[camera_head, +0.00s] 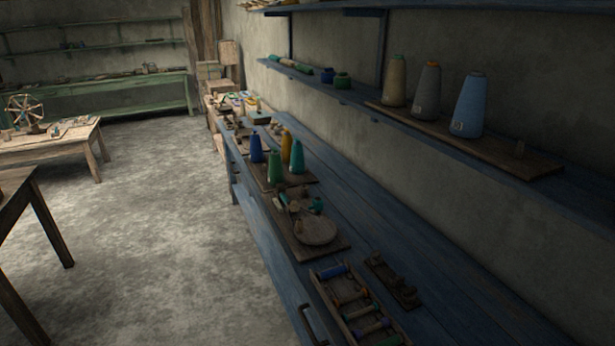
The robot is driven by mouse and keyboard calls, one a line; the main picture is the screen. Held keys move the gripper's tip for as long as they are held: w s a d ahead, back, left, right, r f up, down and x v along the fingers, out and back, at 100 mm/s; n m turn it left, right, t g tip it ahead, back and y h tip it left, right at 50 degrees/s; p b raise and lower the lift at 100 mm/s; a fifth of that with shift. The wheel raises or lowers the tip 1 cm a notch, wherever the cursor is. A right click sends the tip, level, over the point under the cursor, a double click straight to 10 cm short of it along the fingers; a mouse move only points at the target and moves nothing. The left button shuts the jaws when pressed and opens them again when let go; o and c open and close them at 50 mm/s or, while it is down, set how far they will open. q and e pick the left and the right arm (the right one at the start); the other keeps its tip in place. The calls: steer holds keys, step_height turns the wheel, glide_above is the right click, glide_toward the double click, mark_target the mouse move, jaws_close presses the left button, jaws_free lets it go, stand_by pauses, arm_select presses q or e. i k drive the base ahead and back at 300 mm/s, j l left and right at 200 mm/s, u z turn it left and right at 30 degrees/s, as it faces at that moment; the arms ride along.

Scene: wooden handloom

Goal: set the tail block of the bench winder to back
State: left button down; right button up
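I cannot clearly make out the bench winder or its tail block. On the long blue bench (262,245) stands a small wooden fixture (392,281) with raised blocks on a narrow base, close to the wall side. Beyond it lies a wooden board with a pale round disc (316,231) and small green and wooden parts. Either could be a winder, and I cannot tell which way any block is set. Neither of my grippers is in view.
A bobbin tray (320,285) lies at the bench's near edge. Several coloured cones stand farther along, including a blue one (256,147). A wall shelf (560,194) with three large cones overhangs the bench. Tables (60,143) stand left; the floor (150,240) between is clear.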

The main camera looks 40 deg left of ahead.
mark_target(279, 187)
steer(key=i+j, duration=0.15)
steer(key=j, duration=0.35)
steer(key=i+j+z, duration=0.1)
steer(key=j, duration=0.35)
steer(key=i+j, duration=0.15)
steer(key=j, duration=0.35)
steer(key=i+j+z, duration=0.1)
steer(key=j, duration=0.4)
steer(key=i+j, duration=0.1)
steer(key=j, duration=0.4)
